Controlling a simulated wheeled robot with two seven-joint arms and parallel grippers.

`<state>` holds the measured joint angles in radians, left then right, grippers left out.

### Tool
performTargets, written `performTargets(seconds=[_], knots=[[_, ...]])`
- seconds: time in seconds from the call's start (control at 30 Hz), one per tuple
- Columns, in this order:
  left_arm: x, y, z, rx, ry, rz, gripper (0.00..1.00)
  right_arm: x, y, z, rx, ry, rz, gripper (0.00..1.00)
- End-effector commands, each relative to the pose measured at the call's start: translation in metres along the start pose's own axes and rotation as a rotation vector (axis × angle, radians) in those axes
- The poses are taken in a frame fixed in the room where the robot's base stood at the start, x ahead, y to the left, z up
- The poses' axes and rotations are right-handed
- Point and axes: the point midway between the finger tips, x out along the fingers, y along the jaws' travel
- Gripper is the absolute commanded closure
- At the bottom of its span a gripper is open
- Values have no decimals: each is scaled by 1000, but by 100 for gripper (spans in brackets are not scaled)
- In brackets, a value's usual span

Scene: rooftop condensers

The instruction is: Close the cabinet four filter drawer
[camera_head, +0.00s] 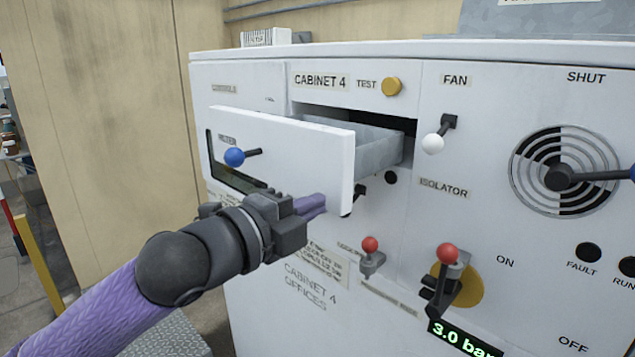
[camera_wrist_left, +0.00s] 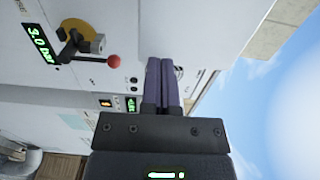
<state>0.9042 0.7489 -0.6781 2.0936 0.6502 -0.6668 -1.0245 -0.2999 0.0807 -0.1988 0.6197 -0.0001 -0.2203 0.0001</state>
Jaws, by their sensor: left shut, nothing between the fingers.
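The filter drawer (camera_head: 300,145) of cabinet 4 is open in the head view. Its white front stands out from the cabinet (camera_head: 330,260), and its grey tray side (camera_head: 378,147) and the dark opening show behind. My left gripper (camera_head: 319,204) is shut and empty, with its purple fingers at the lower right part of the drawer front. I cannot tell whether they touch it. The shut fingers also show in the left wrist view (camera_wrist_left: 163,70), pointing at the pale cabinet. A blue-knobbed lever (camera_head: 234,157) shows at the left of the drawer front. My right gripper is not in view.
Red-knobbed levers (camera_head: 369,244) (camera_head: 447,254) stick out below the drawer, near a green 3.0 bar readout (camera_head: 465,338). A white-knobbed fan lever (camera_head: 433,143), a yellow test button (camera_head: 391,86) and a round vent (camera_head: 563,170) are to the right. A beige wall (camera_head: 100,110) stands left.

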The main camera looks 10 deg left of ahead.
Motion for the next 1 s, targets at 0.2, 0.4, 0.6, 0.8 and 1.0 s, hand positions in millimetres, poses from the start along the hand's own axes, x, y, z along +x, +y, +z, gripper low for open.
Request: performTargets(seconds=[0.2,0.4,0.6,0.8,1.0], knots=[[15,-1,0,0,-1,-2,100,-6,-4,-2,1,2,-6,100],[15,0,0,0,-1,-2,100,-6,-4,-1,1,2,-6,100],[20,-1,0,-1,0,-1,100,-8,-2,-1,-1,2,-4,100],[52,-4,0,-2,0,-1,100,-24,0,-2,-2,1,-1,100],[104,-4,-8,-1,1,-2,100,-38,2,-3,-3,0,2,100]])
